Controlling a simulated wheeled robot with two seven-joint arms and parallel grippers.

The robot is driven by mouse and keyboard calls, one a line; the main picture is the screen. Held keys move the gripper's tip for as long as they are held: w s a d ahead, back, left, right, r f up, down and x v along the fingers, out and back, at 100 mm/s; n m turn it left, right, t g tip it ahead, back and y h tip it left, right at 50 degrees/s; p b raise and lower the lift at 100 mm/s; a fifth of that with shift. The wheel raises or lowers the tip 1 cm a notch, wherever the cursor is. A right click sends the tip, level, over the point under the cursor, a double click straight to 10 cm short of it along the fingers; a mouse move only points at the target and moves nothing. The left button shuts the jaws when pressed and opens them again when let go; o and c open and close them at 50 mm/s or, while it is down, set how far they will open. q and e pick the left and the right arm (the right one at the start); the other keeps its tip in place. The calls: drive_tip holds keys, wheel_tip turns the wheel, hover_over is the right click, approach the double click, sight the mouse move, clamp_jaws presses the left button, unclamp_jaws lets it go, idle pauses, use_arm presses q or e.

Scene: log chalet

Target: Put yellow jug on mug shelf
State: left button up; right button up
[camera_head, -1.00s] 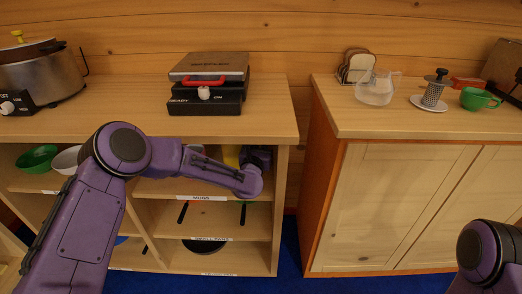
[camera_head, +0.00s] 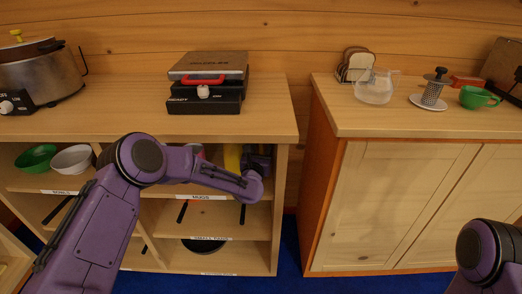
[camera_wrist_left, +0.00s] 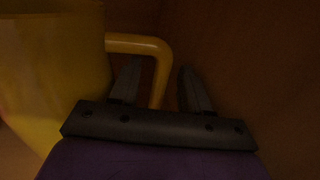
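The yellow jug (camera_head: 232,157) stands in the compartment labelled "mugs", mostly hidden behind my left arm and under the counter. In the left wrist view the jug's body (camera_wrist_left: 50,75) fills the left side, with its handle (camera_wrist_left: 161,70) facing right. My left gripper (camera_head: 260,160) is inside this compartment, at the jug's right side. In the left wrist view its two fingers (camera_wrist_left: 162,88) are apart, with the lower part of the handle between them. They are not visibly closed on it. My right gripper is out of view; only part of my right arm shows.
The mug shelf (camera_head: 165,188) lies under the left counter (camera_head: 130,112); bowls (camera_head: 72,159) sit in the compartment to its left. A shelf with pans is below. A black appliance (camera_head: 205,95) stands on the counter. The right cabinet (camera_head: 400,200) is across a gap.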

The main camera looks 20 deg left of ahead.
use_arm(q)
drive_tip(key=shift+r, duration=0.2)
drive_tip(key=s, duration=0.8)
drive_tip(key=s+d, duration=0.1)
drive_tip(key=s, duration=0.3)
drive_tip(key=s+a+f+m+g+p, duration=0.1)
drive_tip(key=s+f+m+g+p, duration=0.25)
drive_tip(key=s+f+m, duration=0.55)
drive_tip(key=s+a+f+m+g+p, duration=0.1)
drive_tip(key=s+f+m+g+p, duration=0.3)
drive_tip(key=s+m, duration=0.5)
drive_tip(key=s+a+f+m+g+p, duration=0.1)
drive_tip(key=s+a+m+g, duration=0.2)
drive_tip(key=s, duration=0.7)
drive_tip(key=s+a+f+m+g+y+p, duration=0.1)
drive_tip(key=s+a+m+g, duration=0.3)
drive_tip(key=s+m, duration=0.4)
drive_tip(key=s+p, duration=0.1)
drive_tip(key=s, duration=0.1)
drive_tip(key=shift+s+a+f+y, duration=0.3)
drive_tip(key=shift+s+a, duration=0.05)
